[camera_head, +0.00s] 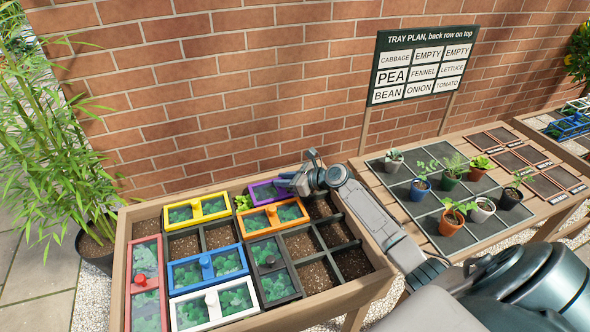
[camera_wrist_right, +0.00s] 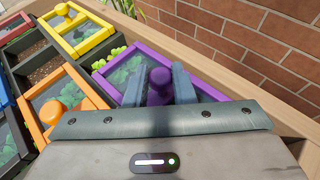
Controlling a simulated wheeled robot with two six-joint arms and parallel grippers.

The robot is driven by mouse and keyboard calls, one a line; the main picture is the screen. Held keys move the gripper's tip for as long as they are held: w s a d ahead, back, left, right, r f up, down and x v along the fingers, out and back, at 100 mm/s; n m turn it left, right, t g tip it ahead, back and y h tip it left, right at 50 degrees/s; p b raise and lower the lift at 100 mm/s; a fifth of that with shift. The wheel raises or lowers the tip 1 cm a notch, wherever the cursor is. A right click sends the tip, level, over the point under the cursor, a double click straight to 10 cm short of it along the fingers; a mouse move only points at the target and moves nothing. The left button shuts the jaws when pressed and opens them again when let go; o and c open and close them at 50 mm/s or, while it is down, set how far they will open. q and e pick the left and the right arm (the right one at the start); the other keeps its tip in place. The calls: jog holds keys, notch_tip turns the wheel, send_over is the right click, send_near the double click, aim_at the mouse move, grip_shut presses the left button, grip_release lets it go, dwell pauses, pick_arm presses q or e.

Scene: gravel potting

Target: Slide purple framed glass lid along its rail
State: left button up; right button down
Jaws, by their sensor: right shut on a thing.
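The purple framed glass lid (camera_head: 265,191) lies flat in the back row of the wooden planter bed, and it also shows in the right wrist view (camera_wrist_right: 125,70). My right gripper (camera_head: 284,183) reaches over it from the right. In the right wrist view its two fingers are shut around the lid's purple knob (camera_wrist_right: 160,84). The right part of the lid is hidden behind the gripper. My left gripper is in neither view.
The orange lid (camera_head: 272,217) lies just in front of the purple one, and the yellow lid (camera_head: 196,210) is to its left. A lettuce-like plant (camera_head: 242,202) shows between them. Open soil cells (camera_head: 320,207) lie to the right. The brick wall (camera_head: 200,120) rises behind the bed.

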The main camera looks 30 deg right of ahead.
aim_at(267, 193)
jog(key=a+p, duration=0.1)
jog(key=a, duration=0.1)
jog(key=w+a+p, duration=0.1)
jog(key=a, duration=0.1)
jog(key=shift+a+r+p, duration=0.15)
jog(key=shift+a+p, duration=0.2)
jog(key=shift+p, duration=0.05)
jog(key=shift+w+a, duration=0.2)
jog(key=shift+a, duration=0.35)
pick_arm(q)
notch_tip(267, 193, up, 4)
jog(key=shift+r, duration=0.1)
pick_arm(e)
jog(key=shift+f, duration=0.2)
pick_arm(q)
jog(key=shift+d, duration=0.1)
pick_arm(e)
jog(key=c, duration=1.2)
grip_release()
jog(key=shift+c, duration=0.2)
jog(key=b+v, duration=0.1)
jog(key=v, duration=1)
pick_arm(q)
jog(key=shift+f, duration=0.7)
